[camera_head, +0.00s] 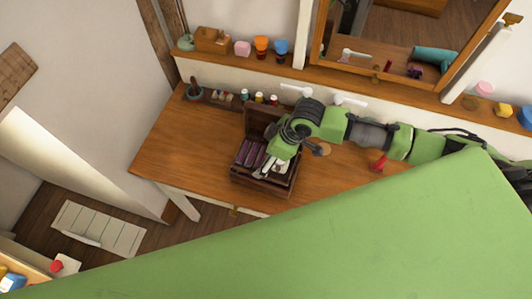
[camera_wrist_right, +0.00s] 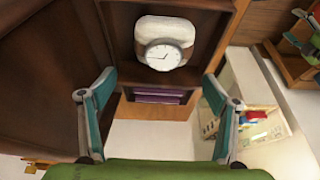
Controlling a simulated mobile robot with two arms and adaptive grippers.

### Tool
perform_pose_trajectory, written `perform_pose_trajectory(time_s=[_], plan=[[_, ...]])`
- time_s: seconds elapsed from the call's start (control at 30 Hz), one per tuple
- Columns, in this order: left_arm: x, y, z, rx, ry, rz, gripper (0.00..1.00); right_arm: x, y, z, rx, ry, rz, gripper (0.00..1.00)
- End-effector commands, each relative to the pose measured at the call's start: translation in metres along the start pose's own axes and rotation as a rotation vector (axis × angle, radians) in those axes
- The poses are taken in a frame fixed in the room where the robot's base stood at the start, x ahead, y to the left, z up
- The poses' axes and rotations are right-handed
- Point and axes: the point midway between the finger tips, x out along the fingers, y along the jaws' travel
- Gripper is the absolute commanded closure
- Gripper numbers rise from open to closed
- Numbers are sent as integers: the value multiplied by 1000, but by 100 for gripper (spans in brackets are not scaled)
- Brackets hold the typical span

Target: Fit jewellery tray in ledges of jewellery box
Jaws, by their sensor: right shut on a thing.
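The dark brown jewellery box (camera_head: 262,188) stands on the wooden desk with its lid raised at the back. Purple-lined compartments (camera_head: 248,153) show in its left part. My right gripper (camera_head: 270,168) reaches down over the box's right part. In the wrist view its two teal fingers (camera_wrist_right: 160,82) are apart, one at each side of a brown wooden piece that looks like the jewellery tray (camera_wrist_right: 205,25); the gripper is shut on it. A white-faced watch on a pale cushion (camera_wrist_right: 164,43) shows there. How the tray sits against the ledges is hidden. My left gripper is not in view.
A red object (camera_head: 378,163) lies right of the box, under my arm. The desk (camera_head: 180,150) is clear left of the box. A mirror (camera_head: 400,40) stands behind.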

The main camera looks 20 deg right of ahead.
Motion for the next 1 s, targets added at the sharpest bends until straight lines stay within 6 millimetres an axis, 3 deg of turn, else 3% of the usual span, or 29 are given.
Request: perform_pose_trajectory(time_s=[1.0], plan=[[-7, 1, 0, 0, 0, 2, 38, 0, -1, 0, 0, 1, 0, 43]])
